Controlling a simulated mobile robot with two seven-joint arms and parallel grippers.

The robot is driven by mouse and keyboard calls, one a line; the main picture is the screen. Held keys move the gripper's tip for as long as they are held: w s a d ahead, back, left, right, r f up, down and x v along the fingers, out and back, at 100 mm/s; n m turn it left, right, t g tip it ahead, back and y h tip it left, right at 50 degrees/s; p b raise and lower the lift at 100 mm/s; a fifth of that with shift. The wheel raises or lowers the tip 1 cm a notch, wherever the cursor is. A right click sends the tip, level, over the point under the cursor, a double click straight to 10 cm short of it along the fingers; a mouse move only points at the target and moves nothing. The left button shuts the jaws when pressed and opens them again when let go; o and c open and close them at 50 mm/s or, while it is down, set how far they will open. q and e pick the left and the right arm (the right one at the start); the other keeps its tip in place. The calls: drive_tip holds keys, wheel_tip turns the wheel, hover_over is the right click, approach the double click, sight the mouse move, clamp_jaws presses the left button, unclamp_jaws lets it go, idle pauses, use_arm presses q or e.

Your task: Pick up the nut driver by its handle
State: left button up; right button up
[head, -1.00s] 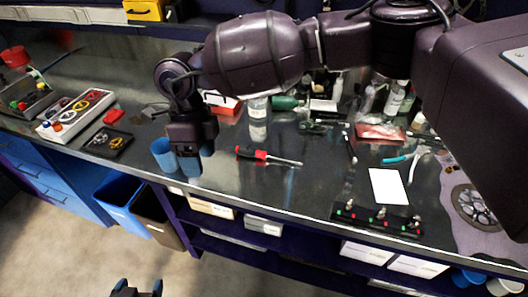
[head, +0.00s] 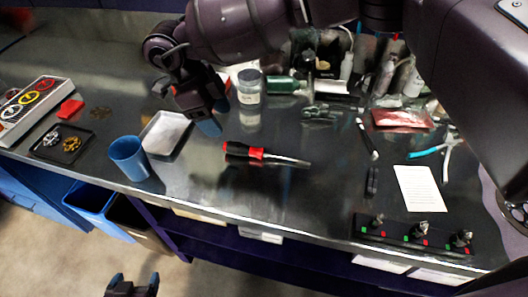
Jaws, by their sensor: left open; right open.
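The nut driver (head: 243,151) lies on the dark bench in the middle of the head view. Its red and black handle is at the left and its metal shaft points right. My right gripper (head: 211,118) hangs from the arm reaching in from the right. It is open and empty, a little above and left of the handle, and apart from it. My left gripper (head: 133,282) is open and empty at the bottom edge, in front of the bench and far from the nut driver.
A blue cup (head: 128,158) and a white-bottomed tray (head: 166,133) stand left of the nut driver. A white card (head: 420,189) and pliers (head: 437,149) lie to the right. The bench in front of the driver is clear.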

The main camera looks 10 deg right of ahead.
sight(234, 144)
drive_tip(key=x, duration=0.4)
drive_tip(key=shift+f, duration=0.2)
drive_tip(key=shift+w+a+x, duration=0.15)
drive_tip(key=shift+x, duration=1.25)
drive_tip(key=shift+w+a+x, duration=0.15)
drive_tip(key=shift+a+x, duration=0.05)
drive_tip(key=shift+x, duration=1.15)
drive_tip(key=shift+f, duration=0.1)
drive_tip(key=c, duration=1)
drive_tip(key=shift+c, duration=0.2)
